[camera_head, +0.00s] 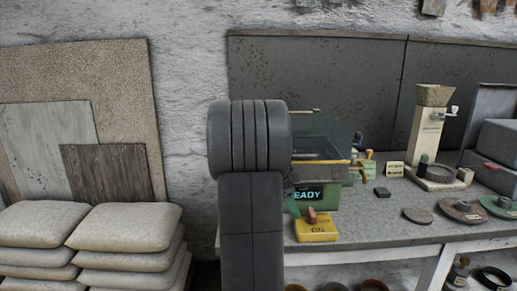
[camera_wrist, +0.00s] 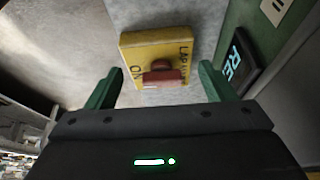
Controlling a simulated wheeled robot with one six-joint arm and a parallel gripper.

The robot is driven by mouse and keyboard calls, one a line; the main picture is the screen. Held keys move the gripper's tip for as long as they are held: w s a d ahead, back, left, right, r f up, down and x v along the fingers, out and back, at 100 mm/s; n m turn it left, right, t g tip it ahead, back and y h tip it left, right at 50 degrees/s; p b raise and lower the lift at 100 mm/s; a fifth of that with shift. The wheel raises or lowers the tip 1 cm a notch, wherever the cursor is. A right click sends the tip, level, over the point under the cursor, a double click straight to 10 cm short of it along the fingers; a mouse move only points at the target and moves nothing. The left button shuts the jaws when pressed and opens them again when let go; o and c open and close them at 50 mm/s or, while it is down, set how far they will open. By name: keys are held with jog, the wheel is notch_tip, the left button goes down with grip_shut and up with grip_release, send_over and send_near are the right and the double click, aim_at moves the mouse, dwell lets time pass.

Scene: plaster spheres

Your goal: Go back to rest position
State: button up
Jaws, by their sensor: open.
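My gripper (camera_wrist: 160,70) is open and empty, with its two green fingers apart in the wrist view. Between and beyond the fingers is a yellow switch box (camera_wrist: 132,47) with a red knob (camera_wrist: 163,76) and dark lettering. In the head view, the yellow box (camera_head: 318,234) sits near the front edge of the bench (camera_head: 385,222), in front of a green machine (camera_head: 329,196) whose display reads "EADY", its left end hidden. My arm covers most of my gripper in the head view; a green finger shows beside the box. I cannot tell whether it touches the knob.
Stacked sacks (camera_head: 124,228) and leaning boards (camera_head: 105,175) are at the left.

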aim_at(312, 212)
jog(key=a, duration=0.7)
jog(key=d, duration=1.1)
jog(key=shift+f, duration=0.2)
jog(key=d+f, duration=0.2)
jog(key=shift+f, duration=0.3)
jog(key=shift+w+n, duration=0.1)
jog(key=shift+n, duration=0.3)
jog(key=shift+s+r+n+t, duration=0.2)
jog(key=shift+n+t, duration=0.3)
jog(key=shift+n, duration=0.3)
jog(key=n+t, duration=0.1)
jog(key=n, duration=0.2)
jog(key=n+t+y, duration=0.1)
jog(key=n, duration=0.1)
jog(key=shift+s+n+p, duration=0.1)
jog(key=shift+n+p, duration=0.2)
jog(key=shift+n, duration=0.1)
jog(key=shift+d+f+n+t+y+p, duration=0.1)
jog(key=shift+n+t+y+p, duration=0.25)
jog(key=shift+n, duration=0.9)
jog(key=shift+d+n+t+y+p, duration=0.15)
jog(key=shift+n+y+p, duration=0.4)
jog(key=shift+n, duration=0.7)
jog(key=shift+n+t+y, duration=0.3)
jog(key=shift+n+y, duration=0.4)
jog(key=shift+n, duration=1.2)
